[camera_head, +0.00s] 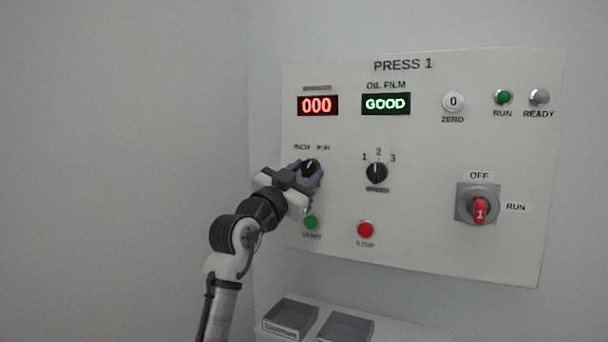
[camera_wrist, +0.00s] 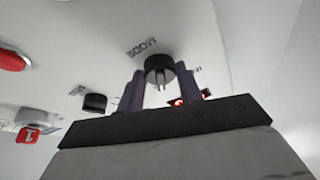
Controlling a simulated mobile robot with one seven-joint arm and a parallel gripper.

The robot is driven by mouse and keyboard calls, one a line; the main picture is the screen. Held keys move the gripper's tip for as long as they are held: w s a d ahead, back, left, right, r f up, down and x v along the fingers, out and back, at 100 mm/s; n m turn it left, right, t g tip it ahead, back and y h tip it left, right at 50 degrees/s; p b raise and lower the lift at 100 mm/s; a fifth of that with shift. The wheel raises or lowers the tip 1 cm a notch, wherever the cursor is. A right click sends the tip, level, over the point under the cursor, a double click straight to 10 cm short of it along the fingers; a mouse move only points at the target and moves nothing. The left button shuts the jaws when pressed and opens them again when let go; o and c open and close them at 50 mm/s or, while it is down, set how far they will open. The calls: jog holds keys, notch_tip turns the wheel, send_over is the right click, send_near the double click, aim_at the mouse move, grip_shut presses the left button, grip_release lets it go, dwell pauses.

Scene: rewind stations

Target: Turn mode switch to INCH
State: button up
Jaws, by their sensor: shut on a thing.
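The mode switch (camera_head: 310,166) is a black round knob on the left of the PRESS 1 panel, under the INCH label (camera_head: 301,147) and a second label to its right. In the wrist view the knob (camera_wrist: 158,66) sits beside the upside-down MODE label (camera_wrist: 141,47). My gripper (camera_head: 307,174) is at the panel, its purple fingers on either side of the knob. In the wrist view my gripper (camera_wrist: 160,88) is shut on it. The fingers partly hide the knob in the head view, and I cannot tell for sure which label its pointer faces.
A green button (camera_head: 311,222) is just below my gripper, and a red stop button (camera_head: 365,229) is to its right. A three-position selector (camera_head: 376,173) and a red-handled main switch (camera_head: 479,210) are further right. Grey trays (camera_head: 290,318) stand below the panel.

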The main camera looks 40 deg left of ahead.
jog(key=shift+w+d+n+y, duration=0.15)
jog(key=shift+n+y, duration=0.75)
jog(key=shift+n, duration=0.9)
jog(key=n+y, duration=0.1)
jog(key=n, duration=0.1)
jog(key=n+y, duration=0.1)
jog(key=n, duration=0.2)
jog(key=shift+d+r+g+y, duration=0.1)
jog(key=shift+d+g+y, duration=0.1)
jog(key=shift+g+y, duration=0.2)
jog(key=n+g+y+p, duration=0.1)
jog(key=n, duration=0.3)
jog(key=n+g+y+p, duration=0.1)
jog(key=n+y+p, duration=0.1)
jog(key=n, duration=0.2)
jog(key=shift+d+n+y, duration=0.1)
jog(key=shift+n+y, duration=0.2)
jog(key=shift+n, duration=0.1)
jog(key=shift+g, duration=0.3)
jog(key=o, duration=1)
jog(key=shift+b+v, duration=2.65)
jog(key=shift+v, duration=4.3)
